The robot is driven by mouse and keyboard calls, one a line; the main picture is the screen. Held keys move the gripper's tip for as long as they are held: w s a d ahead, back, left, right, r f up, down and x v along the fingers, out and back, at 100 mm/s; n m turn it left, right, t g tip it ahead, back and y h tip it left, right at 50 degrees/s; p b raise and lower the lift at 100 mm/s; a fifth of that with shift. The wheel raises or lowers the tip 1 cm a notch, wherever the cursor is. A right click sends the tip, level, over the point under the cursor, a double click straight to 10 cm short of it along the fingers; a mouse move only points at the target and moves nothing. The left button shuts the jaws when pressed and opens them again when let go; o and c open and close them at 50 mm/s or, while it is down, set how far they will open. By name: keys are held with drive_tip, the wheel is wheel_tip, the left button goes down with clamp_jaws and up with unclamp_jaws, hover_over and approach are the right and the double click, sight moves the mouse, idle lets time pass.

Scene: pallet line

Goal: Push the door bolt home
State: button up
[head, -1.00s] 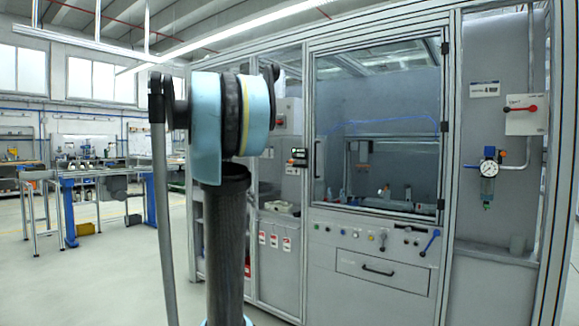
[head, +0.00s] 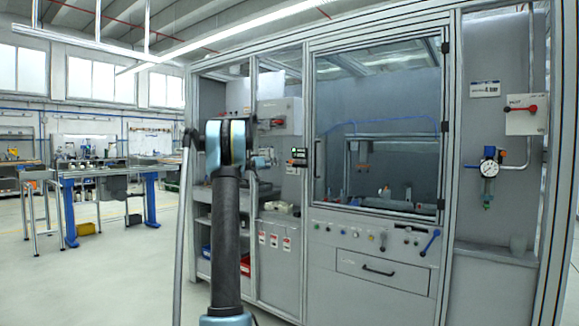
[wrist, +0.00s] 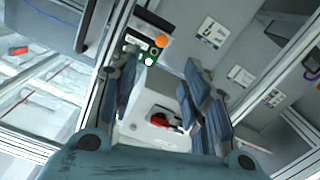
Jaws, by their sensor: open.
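The glazed cabinet door (head: 378,95) looks closed in its frame, with a black upright handle (head: 317,158) at its left edge. A small black unit (head: 299,153) sits on the post left of the handle. In the wrist view this unit (wrist: 148,45) shows an orange knob (wrist: 162,41) and green and white buttons. It may be the door bolt, but I cannot tell how far the bolt is in. My gripper (wrist: 160,72) is open and empty, with the unit beyond its fingertips and apart from them. In the head view my arm mostly hides the gripper.
A grey box with a red and black rotary switch (wrist: 162,121) shows between my fingers, left of the door in the head view (head: 278,118). Below the door are a button panel (head: 375,235) and a drawer (head: 380,270). The floor at left is open, with workbenches beyond.

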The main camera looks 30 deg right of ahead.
sight(290, 162)
drive_tip(key=x, duration=1.3)
drive_tip(key=w+x, duration=0.1)
drive_tip(key=x, duration=0.5)
drive_tip(key=shift+w+d+r, duration=0.1)
drive_tip(key=shift+r, duration=0.15)
clamp_jaws()
